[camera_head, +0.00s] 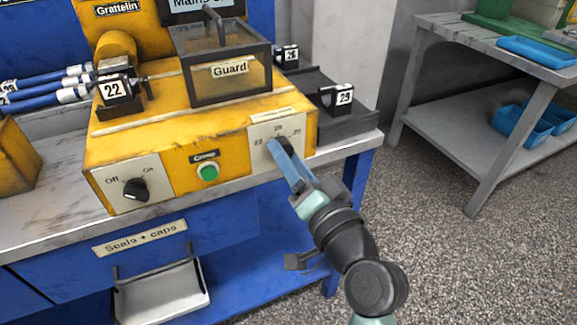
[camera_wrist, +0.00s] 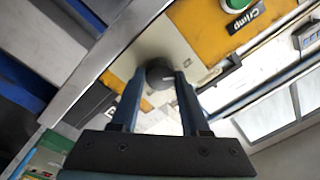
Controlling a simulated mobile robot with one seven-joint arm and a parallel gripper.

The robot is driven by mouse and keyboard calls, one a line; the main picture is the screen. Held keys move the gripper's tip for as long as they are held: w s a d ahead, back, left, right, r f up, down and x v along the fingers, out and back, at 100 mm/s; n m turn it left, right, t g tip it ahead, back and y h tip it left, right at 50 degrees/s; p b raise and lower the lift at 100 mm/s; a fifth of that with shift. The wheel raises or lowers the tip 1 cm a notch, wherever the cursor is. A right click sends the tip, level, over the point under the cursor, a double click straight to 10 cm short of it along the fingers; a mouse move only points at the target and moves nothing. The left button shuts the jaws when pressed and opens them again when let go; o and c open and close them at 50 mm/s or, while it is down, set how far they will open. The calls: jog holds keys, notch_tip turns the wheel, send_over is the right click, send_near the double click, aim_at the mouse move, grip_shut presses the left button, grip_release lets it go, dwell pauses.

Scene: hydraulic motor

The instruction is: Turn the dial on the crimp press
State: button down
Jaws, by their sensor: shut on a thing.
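The yellow crimp press (camera_head: 225,130) stands on the workbench. Its dial (camera_wrist: 159,74) is a dark round knob with a pale pointer mark, on a light plate (camera_head: 262,131) at the right of the front face, marked with numbers that include 22. My gripper (camera_head: 278,148) reaches the plate from the lower right in the head view and partly hides the dial. In the wrist view my gripper's two blue fingers (camera_wrist: 158,84) are on either side of the dial, shut on it.
Left of the dial are a green Crimp button (camera_head: 208,171) and a black Off/On switch (camera_head: 136,189). A clear Guard box (camera_head: 222,75) sits on top. A grey side table (camera_head: 490,110) is at right.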

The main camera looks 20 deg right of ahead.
jog(key=shift+n+b, duration=0.35)
jog(key=shift+n, duration=0.25)
jog(key=shift+c, duration=1.9)
grip_release()
jog(key=s, duration=1.3)
jog(key=shift+d+f+p, duration=0.3)
jog(key=shift+d+p, duration=0.05)
jog(key=shift+d, duration=0.1)
